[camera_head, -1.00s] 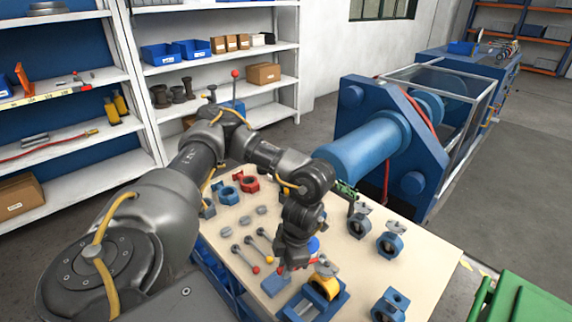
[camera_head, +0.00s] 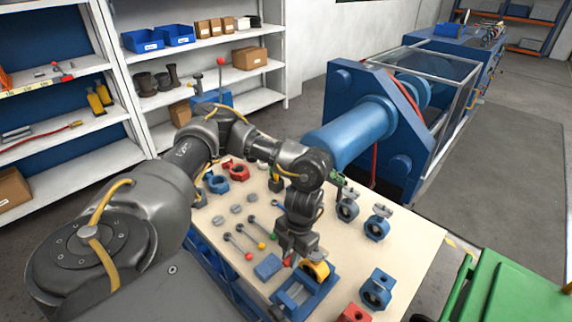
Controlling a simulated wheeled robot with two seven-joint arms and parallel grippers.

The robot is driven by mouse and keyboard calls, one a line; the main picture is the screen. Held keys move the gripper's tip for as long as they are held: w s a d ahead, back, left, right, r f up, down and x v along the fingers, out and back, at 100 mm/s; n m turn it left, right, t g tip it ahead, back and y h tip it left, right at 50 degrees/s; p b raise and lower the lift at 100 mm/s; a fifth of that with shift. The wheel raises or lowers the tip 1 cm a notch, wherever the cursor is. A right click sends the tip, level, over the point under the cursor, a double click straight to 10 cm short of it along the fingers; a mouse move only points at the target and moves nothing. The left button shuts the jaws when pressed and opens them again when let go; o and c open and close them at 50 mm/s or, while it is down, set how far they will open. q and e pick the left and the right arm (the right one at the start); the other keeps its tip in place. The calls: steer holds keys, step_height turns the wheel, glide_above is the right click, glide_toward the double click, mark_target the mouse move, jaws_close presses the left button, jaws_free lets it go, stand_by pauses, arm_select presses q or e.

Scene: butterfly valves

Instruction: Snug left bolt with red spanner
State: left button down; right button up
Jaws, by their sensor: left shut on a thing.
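My left gripper (camera_head: 296,254) points down over the worktable and is shut on a slim red piece (camera_head: 289,261), which looks like the red spanner; the fingers and wrist hide most of it. Right beside the fingertips, a yellow butterfly valve body (camera_head: 318,271) sits in a blue fixture (camera_head: 292,301). The bolts on the valve are too small or hidden, so I cannot tell whether the spanner touches the left one. My right gripper is not in view.
The pale worktable (camera_head: 412,250) bears blue valve bodies (camera_head: 377,290), a red valve body (camera_head: 236,171), a flat blue block (camera_head: 267,267) and levers with coloured knobs (camera_head: 249,257). A green cart (camera_head: 500,285) stands at the right. A large blue machine (camera_head: 350,135) stands behind.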

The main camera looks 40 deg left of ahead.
arm_select(q)
steer(key=w+d+n+t+h+p, duration=0.1)
steer(key=w+d+n+p, duration=0.4)
steer(key=d+n, duration=0.5)
steer(key=n+h+p, duration=0.1)
steer(key=n, duration=0.3)
steer(key=shift+d+r+t, duration=0.2)
steer(key=shift+t, duration=0.2)
stand_by(1.0)
steer(key=shift+a, duration=0.1)
steer(key=shift+w+a+r, duration=0.1)
steer(key=shift+r, duration=0.2)
steer(key=shift+r, duration=0.25)
steer(key=shift+r, duration=0.3)
stand_by(0.3)
